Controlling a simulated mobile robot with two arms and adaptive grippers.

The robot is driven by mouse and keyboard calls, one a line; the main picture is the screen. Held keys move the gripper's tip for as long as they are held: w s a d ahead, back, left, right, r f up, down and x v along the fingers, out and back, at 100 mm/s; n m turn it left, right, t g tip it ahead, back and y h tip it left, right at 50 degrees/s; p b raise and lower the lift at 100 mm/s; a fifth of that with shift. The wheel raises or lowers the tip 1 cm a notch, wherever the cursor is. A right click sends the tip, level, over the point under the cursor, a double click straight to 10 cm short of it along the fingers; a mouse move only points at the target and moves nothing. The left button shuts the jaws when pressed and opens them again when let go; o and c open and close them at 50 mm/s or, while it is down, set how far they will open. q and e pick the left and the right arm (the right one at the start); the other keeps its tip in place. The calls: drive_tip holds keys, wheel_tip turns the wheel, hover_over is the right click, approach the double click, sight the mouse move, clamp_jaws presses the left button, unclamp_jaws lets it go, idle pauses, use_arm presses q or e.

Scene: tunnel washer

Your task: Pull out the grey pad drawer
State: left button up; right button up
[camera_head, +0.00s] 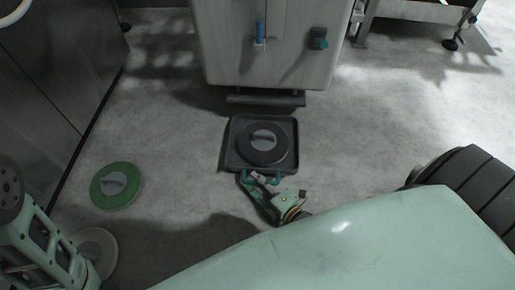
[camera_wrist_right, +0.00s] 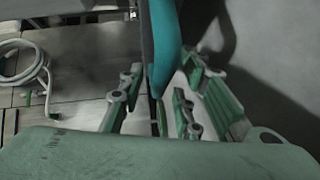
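The grey pad drawer (camera_head: 228,160) is a dark square tray low in front of the pale machine, with a round dark grey pad (camera_head: 263,153) in it. A teal handle (camera_head: 276,178) is on its near edge, and the handle also shows large in the right wrist view (camera_wrist_right: 166,40). My right gripper (camera_head: 258,180) is at this handle. In the right wrist view its fingers (camera_wrist_right: 160,88) stand apart on both sides of the teal handle, with visible gaps. Part of the handle is hidden by the gripper. My left arm shows at lower left, but its gripper is out of view.
The pale machine (camera_head: 270,70) stands behind the drawer, with a dark bar (camera_head: 265,99) at its base. A green round pad (camera_head: 105,198) and a pale round pad (camera_head: 100,240) lie at left. A metal wall is at far left. Floor beside the drawer is clear.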

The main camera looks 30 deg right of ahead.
drive_tip(key=v, duration=1.2)
